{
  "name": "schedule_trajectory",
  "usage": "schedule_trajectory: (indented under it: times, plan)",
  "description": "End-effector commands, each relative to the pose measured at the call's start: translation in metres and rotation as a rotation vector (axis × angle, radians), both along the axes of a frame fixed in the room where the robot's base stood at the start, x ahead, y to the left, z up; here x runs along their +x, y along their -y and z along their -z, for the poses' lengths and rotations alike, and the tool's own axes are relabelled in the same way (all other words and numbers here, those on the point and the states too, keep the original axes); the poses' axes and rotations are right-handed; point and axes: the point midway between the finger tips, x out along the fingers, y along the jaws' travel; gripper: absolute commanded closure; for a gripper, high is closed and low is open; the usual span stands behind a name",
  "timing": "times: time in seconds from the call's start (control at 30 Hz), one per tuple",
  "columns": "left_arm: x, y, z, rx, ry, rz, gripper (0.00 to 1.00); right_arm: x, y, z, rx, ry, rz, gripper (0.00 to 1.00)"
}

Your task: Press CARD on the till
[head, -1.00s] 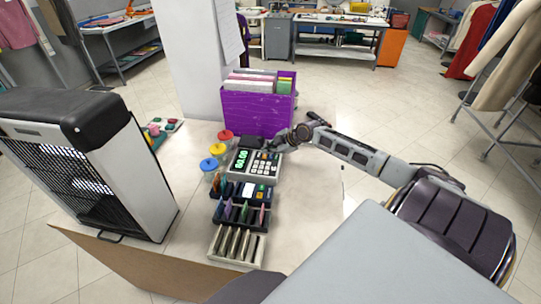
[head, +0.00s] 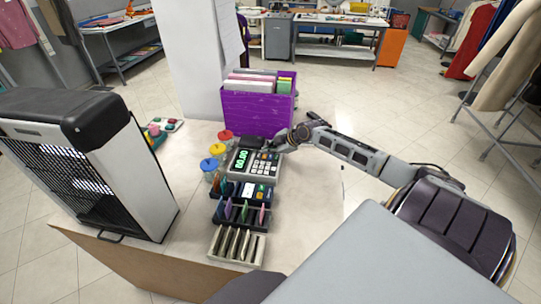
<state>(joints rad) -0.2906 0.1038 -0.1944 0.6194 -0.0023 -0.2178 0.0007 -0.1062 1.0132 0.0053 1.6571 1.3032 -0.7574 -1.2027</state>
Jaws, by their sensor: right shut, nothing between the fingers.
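The till (head: 252,163) stands on the counter, a grey box with a green lit display (head: 242,159) and a keypad (head: 265,162). The key labels are too small to read, so I cannot pick out CARD. My right arm reaches in from the right. My right gripper (head: 274,146) is shut and empty at the till's upper right edge, close to the top of the keypad. I cannot tell whether its tips touch a key. My left gripper is not in view.
A purple file box (head: 258,112) stands behind the till. Jars with red, yellow and blue lids (head: 209,164) stand at its left. Slotted racks (head: 237,244) lie in front. A large black and white machine (head: 90,165) fills the counter's left. The counter's right side (head: 310,200) is clear.

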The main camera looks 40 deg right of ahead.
Motion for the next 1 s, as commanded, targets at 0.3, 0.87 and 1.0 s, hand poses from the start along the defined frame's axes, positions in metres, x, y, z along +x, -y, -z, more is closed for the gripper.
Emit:
schedule_trajectory:
  times: [0.3, 0.87, 1.0]
  plan:
    - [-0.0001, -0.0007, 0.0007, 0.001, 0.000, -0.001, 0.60, 0.0000, 0.0000, 0.0020, 0.000, 0.000, 0.000, 1.00]
    - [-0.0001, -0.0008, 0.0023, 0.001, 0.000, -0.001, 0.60, 0.0000, 0.0001, 0.0081, 0.000, 0.000, 0.000, 1.00]
    - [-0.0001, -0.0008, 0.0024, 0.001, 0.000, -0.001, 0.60, 0.0000, 0.0000, 0.0083, 0.000, 0.000, 0.000, 1.00]
